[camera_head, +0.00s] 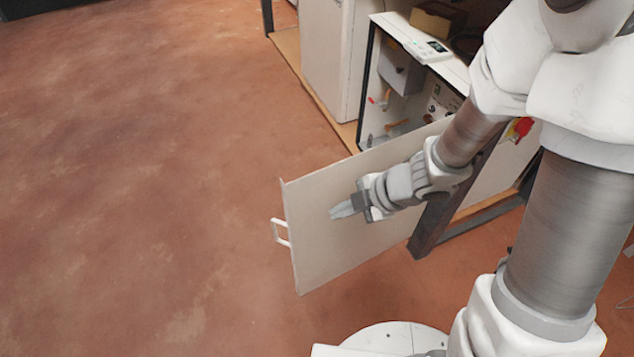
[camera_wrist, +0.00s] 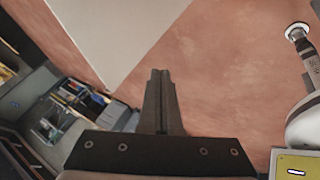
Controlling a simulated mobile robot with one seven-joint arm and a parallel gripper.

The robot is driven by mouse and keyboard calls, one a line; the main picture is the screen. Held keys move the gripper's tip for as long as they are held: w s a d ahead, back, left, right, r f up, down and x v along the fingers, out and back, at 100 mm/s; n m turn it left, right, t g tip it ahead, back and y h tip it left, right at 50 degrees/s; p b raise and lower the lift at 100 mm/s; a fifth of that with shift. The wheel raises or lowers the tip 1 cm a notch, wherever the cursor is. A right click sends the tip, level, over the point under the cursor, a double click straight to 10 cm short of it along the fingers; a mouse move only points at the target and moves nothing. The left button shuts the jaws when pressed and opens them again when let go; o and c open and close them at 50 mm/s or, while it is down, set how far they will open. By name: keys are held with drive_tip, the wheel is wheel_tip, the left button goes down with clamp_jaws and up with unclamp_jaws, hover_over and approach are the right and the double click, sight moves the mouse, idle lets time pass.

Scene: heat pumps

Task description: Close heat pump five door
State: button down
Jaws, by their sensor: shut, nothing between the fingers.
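The heat pump door (camera_head: 320,240) is a flat pale panel standing wide open, swung out from the cabinet. A white handle (camera_head: 280,232) sits at its far left edge. The heat pump cabinet (camera_head: 365,85) behind it is open, with pipes and valves showing inside. My gripper (camera_head: 336,212) is shut and empty in front of the door panel's near face; I cannot tell whether it touches. In the wrist view the shut fingers (camera_wrist: 160,78) point over the red floor, with the pale door panel (camera_wrist: 115,30) at upper left.
A dark post (camera_head: 440,222) of the frame stands by the door's right side, under my arm. Another white unit (camera_head: 325,50) stands farther back on a wooden base. A red and yellow switch (camera_head: 520,129) is on the right. The red floor (camera_head: 140,200) at left is clear.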

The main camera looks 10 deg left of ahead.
drive_tip(key=b, duration=0.6)
approach(293, 216)
drive_tip(key=shift+x, duration=2.45)
